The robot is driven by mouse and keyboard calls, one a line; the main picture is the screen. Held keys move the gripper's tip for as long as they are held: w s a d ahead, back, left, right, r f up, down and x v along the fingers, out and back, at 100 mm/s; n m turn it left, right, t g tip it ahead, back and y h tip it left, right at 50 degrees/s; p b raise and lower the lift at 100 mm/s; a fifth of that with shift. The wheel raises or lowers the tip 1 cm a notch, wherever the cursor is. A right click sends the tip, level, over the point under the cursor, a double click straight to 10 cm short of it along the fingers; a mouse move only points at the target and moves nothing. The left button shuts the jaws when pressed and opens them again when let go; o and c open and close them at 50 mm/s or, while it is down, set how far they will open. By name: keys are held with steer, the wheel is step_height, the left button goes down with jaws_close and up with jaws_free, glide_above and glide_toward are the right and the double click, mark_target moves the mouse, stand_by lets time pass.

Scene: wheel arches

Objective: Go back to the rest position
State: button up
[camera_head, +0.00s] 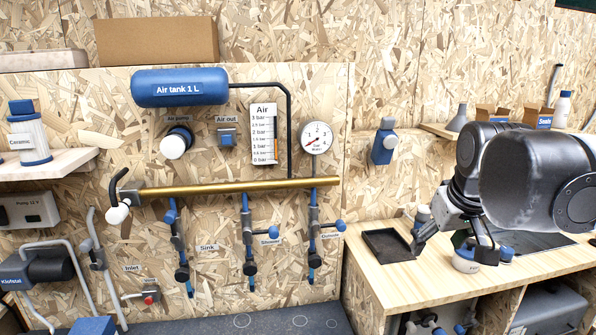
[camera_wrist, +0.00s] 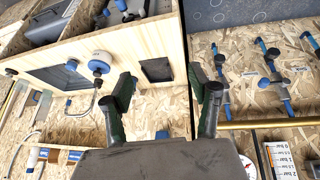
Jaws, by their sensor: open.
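My gripper (camera_head: 452,250) is at the right of the head view, pointing down over the wooden counter (camera_head: 424,280). Its two fingers are spread apart. In the wrist view my gripper (camera_wrist: 166,92) also shows open, with nothing between its fingers. A round white-and-blue item (camera_head: 466,262) stands on the counter close to the fingers, partly hidden. I cannot tell the exact gap to it.
The wall of wood board carries a blue air tank (camera_head: 180,87), a brass pipe (camera_head: 238,187) with several blue valves, and a gauge (camera_head: 316,138). A small shelf (camera_head: 440,131) holds a funnel and boxes behind my arm.

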steer(key=s+a+f+m+t, duration=0.1)
steer(key=s+a+f, duration=0.5)
steer(key=s+f, duration=0.4)
steer(key=s, duration=0.3)
steer(key=shift+s+f+t+y, duration=0.25)
steer(key=shift+f+t+y, duration=0.05)
steer(key=shift+f+t, duration=0.1)
steer(key=shift+a, duration=0.1)
